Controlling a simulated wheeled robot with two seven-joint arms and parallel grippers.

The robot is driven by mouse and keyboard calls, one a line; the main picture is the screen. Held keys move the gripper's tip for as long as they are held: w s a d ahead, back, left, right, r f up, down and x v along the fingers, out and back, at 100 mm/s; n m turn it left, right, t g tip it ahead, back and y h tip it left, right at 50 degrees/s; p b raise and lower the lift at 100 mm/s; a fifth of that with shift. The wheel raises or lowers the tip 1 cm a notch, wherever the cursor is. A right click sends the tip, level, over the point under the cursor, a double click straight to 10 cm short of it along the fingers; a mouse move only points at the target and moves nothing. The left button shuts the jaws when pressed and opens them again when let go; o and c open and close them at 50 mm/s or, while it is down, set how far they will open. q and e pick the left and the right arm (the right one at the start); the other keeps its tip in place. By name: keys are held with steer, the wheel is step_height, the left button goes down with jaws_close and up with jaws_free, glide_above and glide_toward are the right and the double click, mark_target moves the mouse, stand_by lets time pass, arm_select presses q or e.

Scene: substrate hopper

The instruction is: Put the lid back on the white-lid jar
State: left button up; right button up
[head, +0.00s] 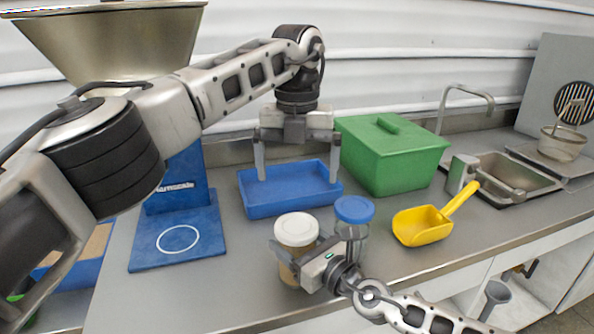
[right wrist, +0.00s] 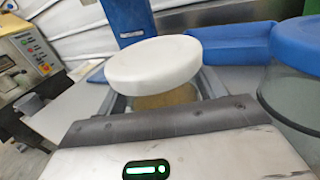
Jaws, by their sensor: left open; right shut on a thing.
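The white-lid jar (head: 288,273) stands on the steel counter with brownish contents. My right gripper (head: 302,255) is shut around its body, below the rim. The white lid (head: 296,229) is on top of the jar; in the right wrist view the lid (right wrist: 153,62) covers the mouth, with part of the jar (right wrist: 165,99) visible beneath. I cannot tell whether the lid is fully seated. My left gripper (head: 297,172) is open and empty, with fingers spread above the blue tray, behind and above the jar in the head view.
A blue-lid jar (head: 354,211) stands close right of the white-lid jar. A yellow scoop (head: 424,226), green bin (head: 391,160), blue tray (head: 260,205) and sink (head: 515,178) are also on the counter. A blue scale base (head: 178,240) is left; counter between it and the jar is clear.

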steer(key=o, duration=1.9)
steer(key=shift+o, duration=0.2)
steer(key=b+v, duration=0.2)
steer(key=v, duration=1.4)
steer(key=shift+s+a, duration=0.1)
